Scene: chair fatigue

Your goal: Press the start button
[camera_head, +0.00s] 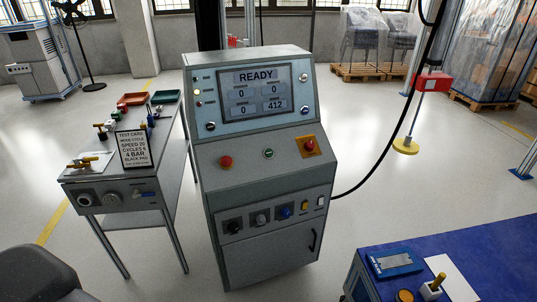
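The grey control console (262,165) stands upright in the middle of the head view. Its screen (256,92) reads READY, with several number boxes below, one showing 412. On the sloped panel, a small round green button (268,153) sits between a red button (226,162) on the left and a red knob on a yellow plate (311,146) on the right. Labels by these buttons are too small to read, so I cannot confirm which is start. Neither of my grippers is in view, and nothing covers the panel.
A side table (119,206) with a TEST CARD sign (132,149) and small parts stands left of the console. A blue-topped bench (480,255) is at lower right. A black cable (383,172) runs from the console's right side. Floor in front is partly clear.

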